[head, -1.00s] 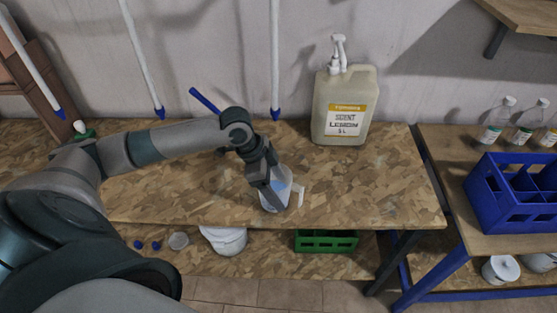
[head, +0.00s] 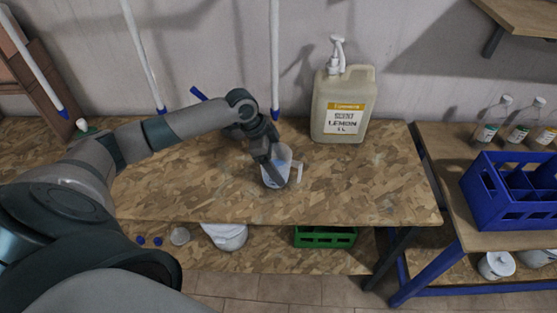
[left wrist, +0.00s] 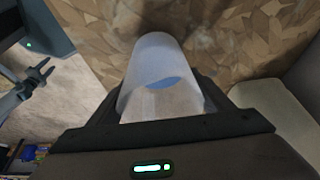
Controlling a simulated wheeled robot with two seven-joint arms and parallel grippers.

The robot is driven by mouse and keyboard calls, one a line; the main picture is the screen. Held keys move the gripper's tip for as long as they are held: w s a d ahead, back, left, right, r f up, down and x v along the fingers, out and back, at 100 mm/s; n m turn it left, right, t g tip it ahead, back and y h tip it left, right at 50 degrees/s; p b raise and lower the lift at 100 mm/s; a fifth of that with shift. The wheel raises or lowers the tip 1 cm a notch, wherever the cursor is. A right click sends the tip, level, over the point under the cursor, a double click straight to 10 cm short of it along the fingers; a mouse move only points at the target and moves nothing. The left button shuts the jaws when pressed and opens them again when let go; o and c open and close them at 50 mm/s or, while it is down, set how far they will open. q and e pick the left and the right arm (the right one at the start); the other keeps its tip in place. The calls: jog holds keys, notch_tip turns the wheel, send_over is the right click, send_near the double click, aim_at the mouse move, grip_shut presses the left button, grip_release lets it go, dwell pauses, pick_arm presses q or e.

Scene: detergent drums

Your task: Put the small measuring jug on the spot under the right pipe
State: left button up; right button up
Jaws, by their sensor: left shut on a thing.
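The small measuring jug (head: 284,158) is a clear, whitish jug with a handle on its right side and a blue patch on its wall. My left gripper (head: 273,172) is shut on it, above or on the wooden bench; I cannot tell if its base touches. In the left wrist view the jug (left wrist: 156,80) sits between the two fingers (left wrist: 160,105). The right pipe (head: 275,60) is a white vertical pipe with a blue tip, behind the jug. My right gripper is not seen.
A lemon scent jerrycan (head: 343,104) with a pump stands on the bench (head: 370,190) right of the pipe. A blue crate (head: 515,205) and several bottles are on the right table. A green crate (head: 325,238) and white tub (head: 228,236) are below. The bench's right part is clear.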

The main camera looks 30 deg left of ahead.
aim_at(279, 162)
pick_arm(q)
jog(key=shift+w+a+p, duration=0.25)
jog(key=shift+w+a, duration=0.1)
jog(key=shift+w, duration=0.25)
jog(key=shift+w+a+p, duration=0.25)
jog(key=shift+w+a, duration=0.1)
jog(key=shift+w, duration=0.25)
jog(key=shift+s+f, duration=0.1)
jog(key=shift+f, duration=0.65)
jog(key=shift+f, duration=0.15)
jog(key=o, duration=1.3)
jog(key=shift+c, duration=0.2)
jog(key=shift+r, duration=0.2)
